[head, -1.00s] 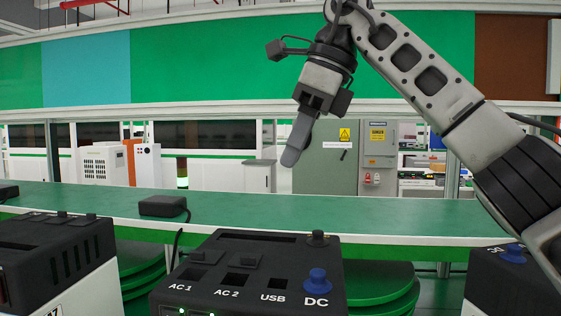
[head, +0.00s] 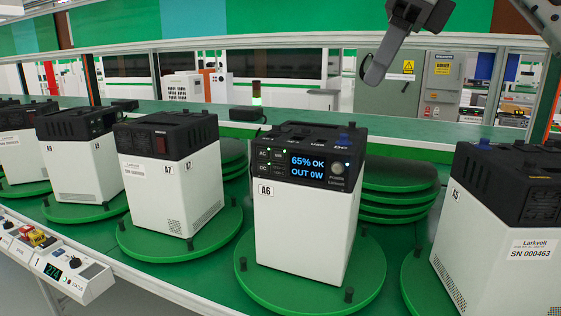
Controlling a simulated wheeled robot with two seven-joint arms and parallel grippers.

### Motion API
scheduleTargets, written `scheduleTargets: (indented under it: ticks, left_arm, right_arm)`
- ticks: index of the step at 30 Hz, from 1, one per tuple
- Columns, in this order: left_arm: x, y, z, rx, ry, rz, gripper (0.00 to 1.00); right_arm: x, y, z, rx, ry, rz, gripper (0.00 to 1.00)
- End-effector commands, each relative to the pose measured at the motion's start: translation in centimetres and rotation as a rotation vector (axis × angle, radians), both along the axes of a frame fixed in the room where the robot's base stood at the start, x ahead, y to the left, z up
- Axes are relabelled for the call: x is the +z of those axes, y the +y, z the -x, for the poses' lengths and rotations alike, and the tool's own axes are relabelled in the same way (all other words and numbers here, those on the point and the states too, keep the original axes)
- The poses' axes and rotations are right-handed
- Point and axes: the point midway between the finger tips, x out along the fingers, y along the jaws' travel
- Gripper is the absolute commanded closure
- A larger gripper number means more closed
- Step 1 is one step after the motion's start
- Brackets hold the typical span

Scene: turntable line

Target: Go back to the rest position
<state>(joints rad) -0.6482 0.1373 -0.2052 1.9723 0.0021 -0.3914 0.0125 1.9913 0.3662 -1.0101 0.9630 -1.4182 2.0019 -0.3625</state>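My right gripper (head: 374,72) hangs at the upper right of the head view, above the green bench and apart from everything. Its grey finger shows from the side, and I cannot tell whether it is open or shut. Nothing shows in it. Below and left of it, a white and black power unit labelled A6 (head: 300,222) stands upright on a round green turntable (head: 258,284). Its lit screen reads "65% OK, OUT 0W". My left gripper is out of view.
More units stand on turntables: A7 (head: 170,190) and others to the left, A5 (head: 495,235) to the right. A small black box (head: 246,113) lies on the green bench (head: 310,125) behind. A control panel (head: 50,262) runs along the front left edge.

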Motion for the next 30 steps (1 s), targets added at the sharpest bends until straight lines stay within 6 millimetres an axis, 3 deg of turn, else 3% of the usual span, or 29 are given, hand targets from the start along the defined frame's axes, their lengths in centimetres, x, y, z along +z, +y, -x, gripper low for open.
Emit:
scheduleTargets:
  ticks: [1,14,22,26,30]
  left_arm:
    - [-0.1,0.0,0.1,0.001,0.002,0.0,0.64]
    - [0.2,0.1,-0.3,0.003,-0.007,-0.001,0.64]
    - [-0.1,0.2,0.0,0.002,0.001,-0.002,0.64]
    - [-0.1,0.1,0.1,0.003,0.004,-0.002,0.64]
    - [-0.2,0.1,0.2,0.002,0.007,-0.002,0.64]
  right_arm:
    - [-1.4,0.9,-0.4,0.02,0.022,-0.028,0.71]
    - [-10.0,9.5,-1.3,0.139,0.199,-0.405,0.71]
    - [-16.5,16.3,0.6,0.087,0.515,-0.946,0.71]
    - [-19.0,17.5,1.0,-0.073,0.745,-1.286,0.71]
    - [-22.6,16.2,0.2,-0.353,0.999,-1.617,0.71]
